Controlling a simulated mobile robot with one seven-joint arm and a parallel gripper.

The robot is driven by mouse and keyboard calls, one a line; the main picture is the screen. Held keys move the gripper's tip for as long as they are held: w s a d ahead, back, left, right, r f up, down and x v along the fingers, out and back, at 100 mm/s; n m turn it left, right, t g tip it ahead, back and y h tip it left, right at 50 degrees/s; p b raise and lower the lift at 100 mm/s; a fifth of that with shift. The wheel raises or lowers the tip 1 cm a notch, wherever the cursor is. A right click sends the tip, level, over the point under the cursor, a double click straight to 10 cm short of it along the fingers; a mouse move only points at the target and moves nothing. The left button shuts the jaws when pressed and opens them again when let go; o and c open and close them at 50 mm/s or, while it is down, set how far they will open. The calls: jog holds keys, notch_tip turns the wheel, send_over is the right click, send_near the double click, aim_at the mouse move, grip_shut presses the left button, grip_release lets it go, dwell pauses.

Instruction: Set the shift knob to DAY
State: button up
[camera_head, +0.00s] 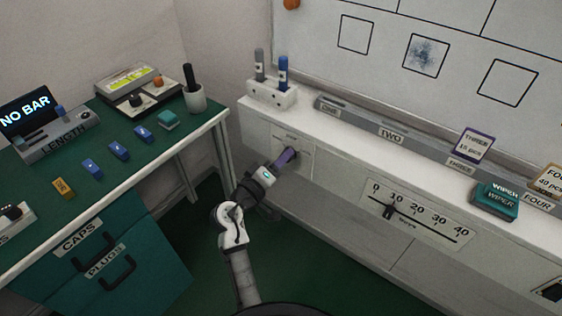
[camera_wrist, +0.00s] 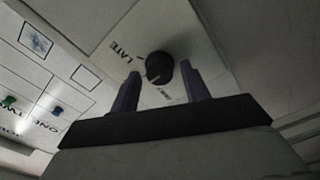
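The shift knob (camera_wrist: 159,68) is a dark round dial on a pale panel (camera_head: 305,160) in the front of the white bench. In the wrist view, the word LATE stands at its upper left. Another small label below the knob is too small to read, and I see no readable DAY. A pale mark shows on the knob's lower part; its exact setting I cannot tell. My gripper (camera_head: 288,157) reaches the panel and largely hides the knob in the head view. In the wrist view, its two purple fingers (camera_wrist: 160,76) are open on either side of the knob, with gaps visible.
A slider scale (camera_head: 415,214) marked 0 to 40 is to the right on the same bench front. A pen holder (camera_head: 271,95) stands above on the bench top. The green workbench (camera_head: 110,190) with small parts is at the left.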

jog(key=shift+o, duration=0.2)
jog(key=shift+s, duration=0.1)
jog(key=b+v, duration=0.1)
jog(key=v, duration=1.2)
jog(key=shift+s+a+b, duration=0.25)
jog(key=shift+s+b, duration=0.05)
jog(key=shift+b, duration=0.05)
